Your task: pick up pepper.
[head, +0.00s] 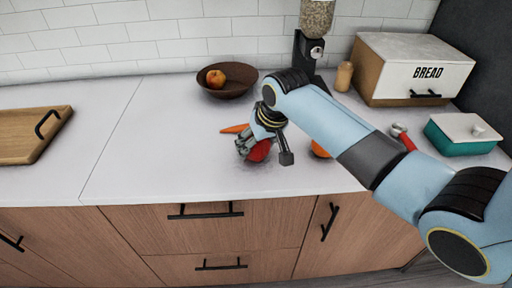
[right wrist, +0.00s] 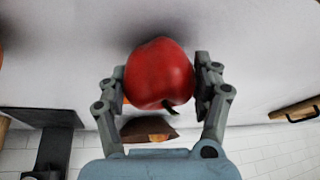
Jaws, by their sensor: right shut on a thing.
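The pepper (head: 260,151) is red and rounded. It is at the front part of the white counter, partly hidden by my gripper in the head view. In the right wrist view the pepper (right wrist: 158,73) fills the space between the two fingers, with a dark stem showing at its lower right. My right gripper (head: 265,153) is shut on it, one finger on each side, as the right wrist view (right wrist: 161,76) also shows. I cannot tell whether the pepper touches the counter. My left gripper is not in view.
A carrot (head: 235,128) lies just behind the pepper, and an orange item (head: 319,151) is partly hidden by my arm. A brown bowl (head: 228,91) with fruit, a bread box (head: 385,75) and a teal container (head: 463,140) stand farther off. The counter left of the pepper is clear up to a wooden board (head: 20,145).

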